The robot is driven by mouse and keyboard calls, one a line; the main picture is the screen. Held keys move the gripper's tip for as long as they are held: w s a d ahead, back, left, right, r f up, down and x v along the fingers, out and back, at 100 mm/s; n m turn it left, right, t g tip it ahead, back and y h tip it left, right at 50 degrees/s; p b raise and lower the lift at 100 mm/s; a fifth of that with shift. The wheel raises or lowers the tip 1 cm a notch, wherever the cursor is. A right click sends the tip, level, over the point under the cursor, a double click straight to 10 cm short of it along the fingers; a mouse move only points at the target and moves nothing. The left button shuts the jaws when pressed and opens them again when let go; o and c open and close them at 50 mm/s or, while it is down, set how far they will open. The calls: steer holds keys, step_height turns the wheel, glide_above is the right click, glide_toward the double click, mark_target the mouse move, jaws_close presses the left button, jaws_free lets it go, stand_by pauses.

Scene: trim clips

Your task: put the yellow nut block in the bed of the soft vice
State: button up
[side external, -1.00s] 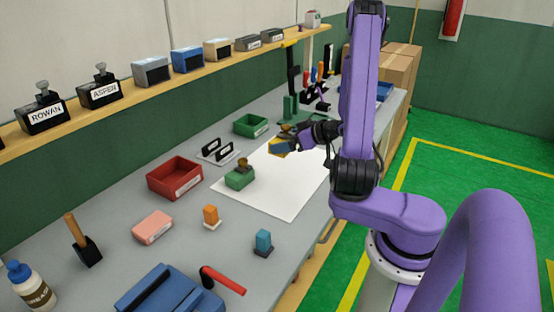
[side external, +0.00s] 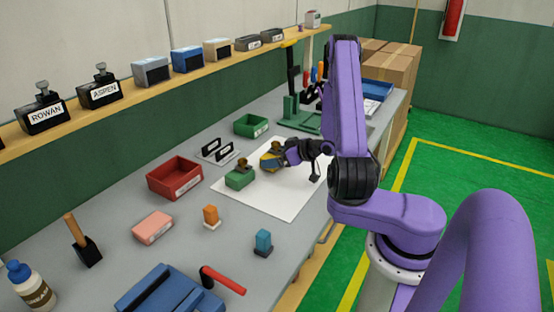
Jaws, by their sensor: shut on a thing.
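The yellow nut block (side external: 264,166) is over the white sheet, mostly hidden behind the bluish fingers of my gripper (side external: 270,161), which is shut on it. A brown knob shows above the fingers. I cannot tell whether the block touches the sheet. A green block (side external: 239,178) with a similar brown knob stands just left of it on the sheet's edge. A blue vice-like body (side external: 165,291) with a red handle (side external: 222,280) is at the near front edge, partly cut off by the frame; its bed is not clearly visible.
The white sheet (side external: 285,203) is mostly clear. Between it and the blue body stand an orange block (side external: 210,214) and a blue block (side external: 263,241). A red bin (side external: 174,180), a pink block (side external: 152,227), a wooden-handled tool (side external: 82,240) and a green bin (side external: 251,125) lie leftward.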

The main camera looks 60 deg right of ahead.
steer(key=shift+f, duration=0.45)
steer(key=shift+f, duration=0.3)
steer(key=shift+s+f, duration=0.1)
steer(key=shift+f, duration=0.2)
steer(key=o, duration=1)
steer(key=shift+r, duration=0.1)
steer(key=shift+d+r, duration=0.1)
steer(key=shift+r, duration=0.45)
steer(key=v, duration=1.1)
steer(key=shift+s, duration=0.15)
steer(key=shift+s+r, duration=0.2)
steer(key=shift+s, duration=0.05)
steer(key=c, duration=0.4)
